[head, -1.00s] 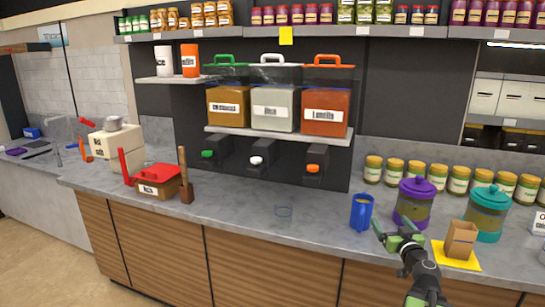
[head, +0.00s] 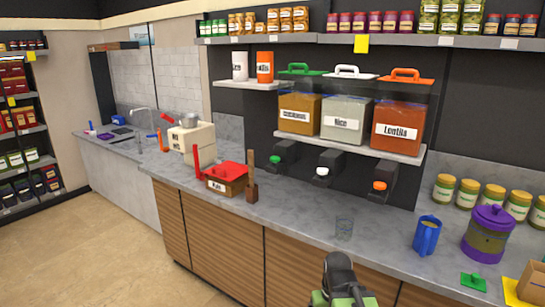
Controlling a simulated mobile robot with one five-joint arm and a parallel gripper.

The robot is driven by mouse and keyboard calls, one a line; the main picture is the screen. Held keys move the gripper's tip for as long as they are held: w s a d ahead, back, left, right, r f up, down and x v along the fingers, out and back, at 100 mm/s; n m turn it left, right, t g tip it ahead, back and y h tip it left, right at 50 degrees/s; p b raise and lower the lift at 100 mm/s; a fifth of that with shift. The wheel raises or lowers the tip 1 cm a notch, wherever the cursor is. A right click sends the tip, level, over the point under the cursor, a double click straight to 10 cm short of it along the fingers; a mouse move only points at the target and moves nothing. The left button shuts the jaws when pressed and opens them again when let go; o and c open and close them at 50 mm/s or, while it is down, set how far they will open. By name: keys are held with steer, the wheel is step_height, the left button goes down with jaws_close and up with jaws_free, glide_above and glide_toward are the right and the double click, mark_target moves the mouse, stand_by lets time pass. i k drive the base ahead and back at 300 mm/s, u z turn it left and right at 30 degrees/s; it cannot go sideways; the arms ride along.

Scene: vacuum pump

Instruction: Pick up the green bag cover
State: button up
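A small flat green piece with a raised knob (head: 473,281) lies on the counter at the lower right, in front of the purple-lidded jar. A green lid with a loop handle (head: 301,70) sits above the left bin of the wall dispenser. I cannot tell for sure which of these two is the green bag cover. My gripper (head: 343,299) is at the bottom edge, left of the flat green piece and well below the green lid, apart from both. Its fingertips are cut off or hidden, so its opening does not show.
A brown paper bag (head: 533,284) is at the right edge. A red-lidded box (head: 226,178) stands left.

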mark_target(473, 280)
steer(key=z, duration=1.6)
